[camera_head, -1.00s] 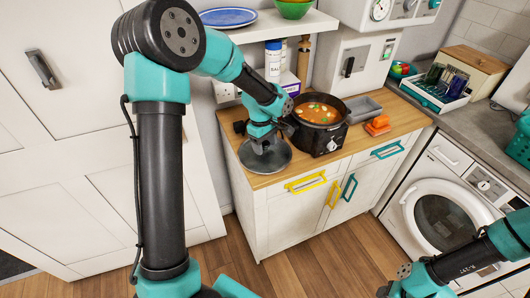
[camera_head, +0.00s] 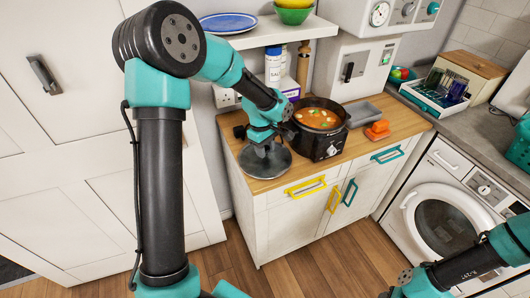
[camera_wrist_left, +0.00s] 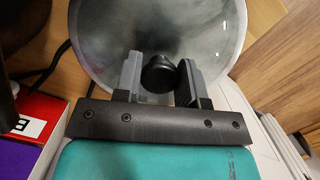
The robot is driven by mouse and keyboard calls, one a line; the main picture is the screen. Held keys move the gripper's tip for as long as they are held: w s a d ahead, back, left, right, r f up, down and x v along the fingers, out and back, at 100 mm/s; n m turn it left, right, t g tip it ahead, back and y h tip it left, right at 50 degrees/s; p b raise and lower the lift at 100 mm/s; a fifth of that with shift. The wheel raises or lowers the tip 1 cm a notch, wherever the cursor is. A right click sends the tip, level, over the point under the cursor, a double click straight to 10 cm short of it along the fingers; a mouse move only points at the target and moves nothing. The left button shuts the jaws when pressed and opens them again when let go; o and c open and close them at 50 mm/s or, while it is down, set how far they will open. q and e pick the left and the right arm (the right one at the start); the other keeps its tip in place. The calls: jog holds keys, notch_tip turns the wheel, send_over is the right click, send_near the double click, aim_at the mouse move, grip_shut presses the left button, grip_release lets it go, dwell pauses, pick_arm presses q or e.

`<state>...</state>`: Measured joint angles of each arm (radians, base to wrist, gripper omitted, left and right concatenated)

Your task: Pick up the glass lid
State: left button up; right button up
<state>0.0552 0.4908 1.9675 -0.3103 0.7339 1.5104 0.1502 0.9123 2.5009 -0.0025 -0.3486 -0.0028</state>
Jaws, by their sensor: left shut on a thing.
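The glass lid (camera_head: 272,167) is a round, greyish see-through disc at the left end of the wooden worktop, beside the slow cooker. My left gripper (camera_head: 263,146) is above it, pointing down. In the left wrist view, the gripper (camera_wrist_left: 160,76) has its two fingers on either side of the lid's black knob (camera_wrist_left: 160,72), shut on it. The glass (camera_wrist_left: 188,22) spreads out beyond the fingers. I cannot tell whether the lid rests on the worktop or is just clear of it. My right gripper is out of view.
The black slow cooker (camera_head: 333,148) stands uncovered, full of orange stew. Behind it are a salt container (camera_head: 273,65) and a shelf (camera_head: 262,35) with a blue plate. A grey tray (camera_head: 363,112) and orange item (camera_head: 377,130) lie right of it. The worktop's front edge is close to the lid.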

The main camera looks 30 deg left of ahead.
pick_arm(q)
jog(key=shift+r, duration=1.25)
jog(key=s+d+r, duration=0.1)
jog(key=s+d, duration=0.3)
jog(key=s, duration=0.3)
jog(key=s+d+r, duration=0.1)
jog(key=s+d, duration=0.3)
jog(key=s, duration=0.2)
jog(key=shift+s+r, duration=0.25)
jog(key=shift+s, duration=0.15)
jog(key=shift+d, duration=0.1)
